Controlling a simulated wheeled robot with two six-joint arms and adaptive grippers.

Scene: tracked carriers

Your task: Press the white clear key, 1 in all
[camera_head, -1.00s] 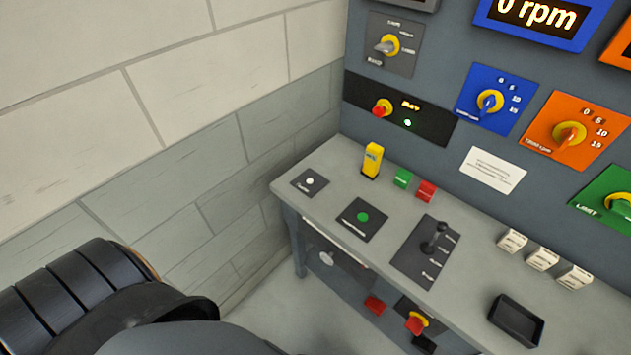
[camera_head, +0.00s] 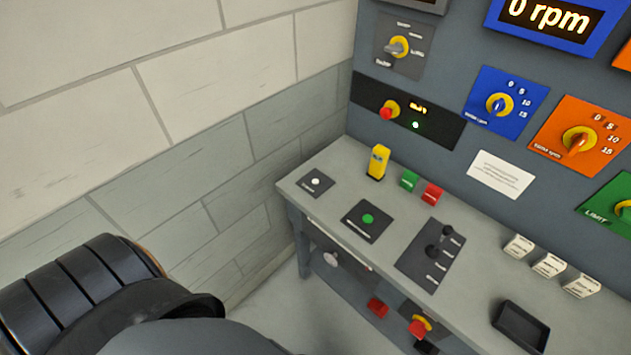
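A small round white key (camera_head: 315,181) sits on a dark square plate (camera_head: 325,188) at the far left corner of the grey desk. Its label is too small to read clearly. Nothing touches the key. Neither of my grippers is in view; only a dark rounded part of my own body shows at the lower left.
On the desk are a green button (camera_head: 368,218), a yellow block (camera_head: 377,162), green (camera_head: 409,180) and red (camera_head: 432,193) blocks, a lever (camera_head: 441,240), several white blocks (camera_head: 549,264) and a black tray (camera_head: 520,326). A panel with knobs stands behind; a block wall (camera_head: 190,120) is left.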

